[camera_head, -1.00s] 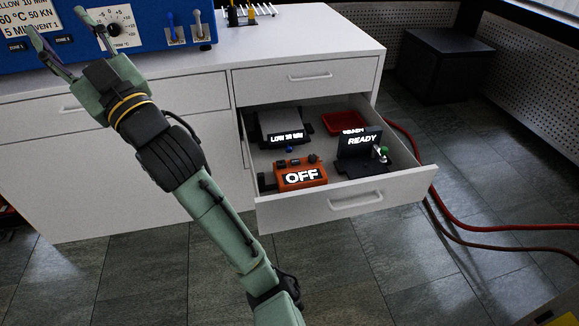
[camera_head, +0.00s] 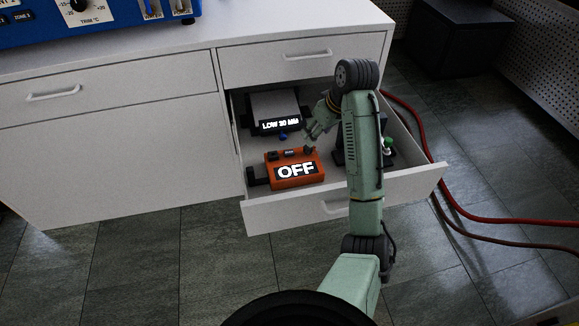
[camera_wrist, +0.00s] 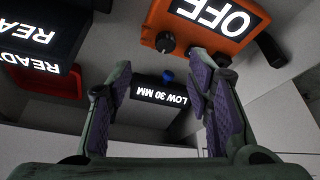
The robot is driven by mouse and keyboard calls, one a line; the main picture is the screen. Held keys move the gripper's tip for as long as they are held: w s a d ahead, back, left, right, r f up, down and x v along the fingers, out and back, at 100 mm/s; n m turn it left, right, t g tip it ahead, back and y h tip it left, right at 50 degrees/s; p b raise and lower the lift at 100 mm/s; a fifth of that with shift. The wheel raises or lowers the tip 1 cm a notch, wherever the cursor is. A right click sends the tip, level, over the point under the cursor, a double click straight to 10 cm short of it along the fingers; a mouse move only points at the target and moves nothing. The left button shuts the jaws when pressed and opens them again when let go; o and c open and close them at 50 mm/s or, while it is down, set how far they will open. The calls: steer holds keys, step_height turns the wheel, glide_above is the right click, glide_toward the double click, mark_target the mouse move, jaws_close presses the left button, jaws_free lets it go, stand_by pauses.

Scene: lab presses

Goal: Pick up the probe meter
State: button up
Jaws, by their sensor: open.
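An orange box with a lit OFF display (camera_head: 293,170) and dark knobs lies in the open drawer (camera_head: 420,181); it looks like the probe meter, though no label says so. It shows at the top right in the wrist view (camera_wrist: 208,45). My gripper (camera_head: 318,122) is over the drawer, behind and to the right of the orange box. In the wrist view my two fingers (camera_wrist: 162,70) are apart with nothing held between them. The orange box is beyond the fingertips, up and to the right there.
A grey unit reading LOW 30 MM (camera_head: 278,112) with a blue knob sits at the drawer's back left. A dark READY unit (camera_wrist: 38,35) and a red tray (camera_wrist: 45,82) also show. Red hoses (camera_head: 480,216) lie right of the cabinet.

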mark_target(309, 148)
steer(key=b+x, duration=0.1)
steer(key=x, duration=0.2)
steer(key=shift+s+b+x, duration=0.15)
steer(key=shift+s+x, duration=0.1)
steer(key=shift+x, duration=1.05)
steer(key=shift+s+b+x, duration=0.15)
steer(key=shift+s+x, duration=0.1)
steer(key=shift+x, duration=1)
steer(key=shift+a+f, duration=0.1)
steer(key=shift+c, duration=0.5)
jaws_close()
